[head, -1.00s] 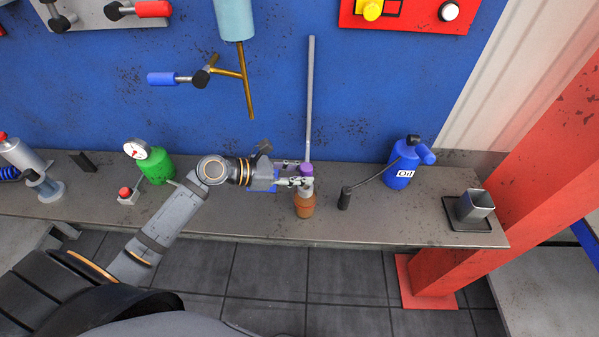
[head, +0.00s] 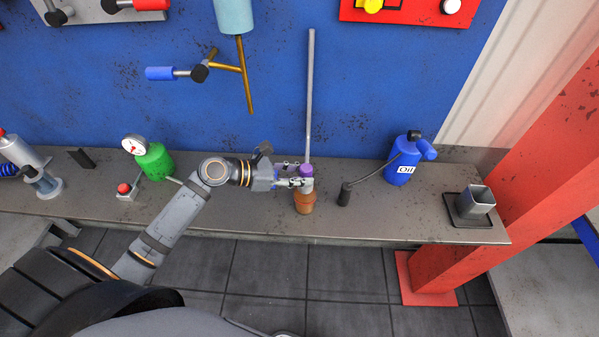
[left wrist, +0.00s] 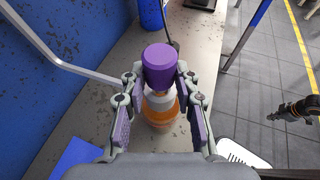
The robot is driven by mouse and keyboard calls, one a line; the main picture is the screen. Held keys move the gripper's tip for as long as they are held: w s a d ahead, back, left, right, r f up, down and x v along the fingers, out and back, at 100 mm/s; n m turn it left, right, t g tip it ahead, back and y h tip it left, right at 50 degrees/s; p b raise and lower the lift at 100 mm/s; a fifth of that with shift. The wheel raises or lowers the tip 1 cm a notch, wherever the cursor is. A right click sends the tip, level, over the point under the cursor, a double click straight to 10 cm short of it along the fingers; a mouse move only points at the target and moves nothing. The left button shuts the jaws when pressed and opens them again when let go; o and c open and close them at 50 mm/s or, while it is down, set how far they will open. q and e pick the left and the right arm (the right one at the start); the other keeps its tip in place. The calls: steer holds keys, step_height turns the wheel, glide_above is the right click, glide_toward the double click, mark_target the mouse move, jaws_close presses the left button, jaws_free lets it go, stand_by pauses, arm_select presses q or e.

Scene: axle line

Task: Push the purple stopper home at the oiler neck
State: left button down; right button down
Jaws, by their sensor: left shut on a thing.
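The purple stopper (head: 306,170) is upright at the top of the oiler, and it also shows large in the left wrist view (left wrist: 160,66). The oiler (head: 304,203) has an orange-brown body and a pale neck, and stands upright on the bench; its body shows below the stopper in the left wrist view (left wrist: 160,112). My left gripper (head: 302,182) comes in from the left and is shut on the stopper, its fingertips on both sides (left wrist: 160,76). The stopper and fingers hide the mouth of the neck, so I cannot tell how deep the stopper sits. A dark gripper, apparently my right one (left wrist: 275,116), shows at the right edge, away from the bench.
A blue oil can (head: 401,172) with a hose to a black nozzle (head: 344,195) stands right of the oiler. A grey rod (head: 309,95) rises behind it. A green gauge tank (head: 156,162) is at left, a square metal cup (head: 474,202) at right. The bench front (head: 390,225) is clear.

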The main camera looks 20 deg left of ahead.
arm_select(q)
steer(key=shift+f, duration=0.85)
steer(key=shift+f, duration=0.1)
steer(key=c, duration=0.9)
jaws_free()
steer(key=shift+f, duration=0.1)
steer(key=shift+a, duration=0.1)
steer(key=shift+v, duration=3.65)
